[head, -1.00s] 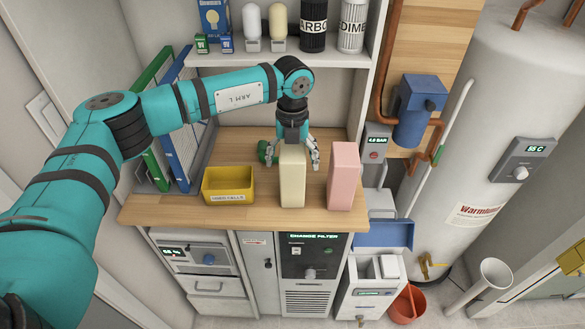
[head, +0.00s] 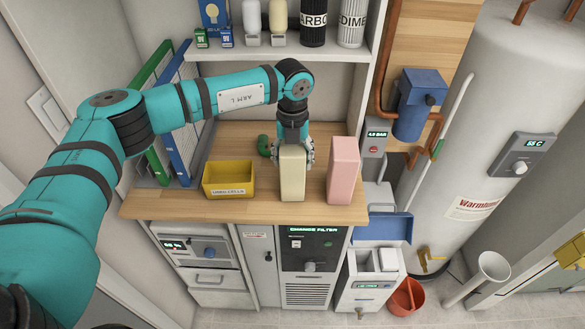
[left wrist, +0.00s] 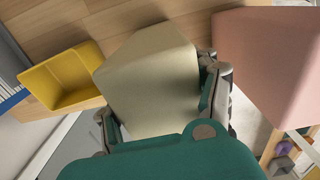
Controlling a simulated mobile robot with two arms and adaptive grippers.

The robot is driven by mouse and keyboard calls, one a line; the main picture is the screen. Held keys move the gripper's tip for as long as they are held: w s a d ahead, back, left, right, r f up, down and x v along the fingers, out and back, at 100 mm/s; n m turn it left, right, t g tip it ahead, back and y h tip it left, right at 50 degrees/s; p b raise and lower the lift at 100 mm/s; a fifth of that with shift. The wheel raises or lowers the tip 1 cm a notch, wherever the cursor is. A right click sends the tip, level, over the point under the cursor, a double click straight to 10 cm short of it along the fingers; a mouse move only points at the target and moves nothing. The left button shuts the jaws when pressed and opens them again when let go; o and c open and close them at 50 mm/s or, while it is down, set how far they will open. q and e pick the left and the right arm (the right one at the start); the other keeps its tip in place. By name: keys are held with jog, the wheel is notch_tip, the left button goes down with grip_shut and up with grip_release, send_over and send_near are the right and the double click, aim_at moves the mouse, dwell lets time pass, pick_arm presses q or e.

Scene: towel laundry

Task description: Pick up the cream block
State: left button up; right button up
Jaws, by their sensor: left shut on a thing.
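The cream block (head: 292,178) stands upright on the wooden counter (head: 238,210), between a yellow bin and a pink block. My left gripper (head: 293,152) comes down from above and behind it, with its fingers shut on the block's two sides. In the left wrist view the cream block (left wrist: 150,78) sits between the two fingers (left wrist: 165,108). Its lower part still appears to be at the counter; I cannot tell if there is a gap beneath it. My right gripper is not in view.
The pink block (head: 342,170) stands close to the right of the cream block. The yellow bin (head: 229,192) is to the left, with a green elbow piece (head: 263,146) behind. A shelf (head: 268,50) with bottles and cans hangs above. The counter's front edge is near the blocks.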

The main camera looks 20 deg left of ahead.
pick_arm(q)
jog(key=shift+w+r, duration=0.1)
jog(key=shift+r, duration=0.2)
jog(key=shift+c, duration=0.2)
jog(key=shift+w+f, duration=0.1)
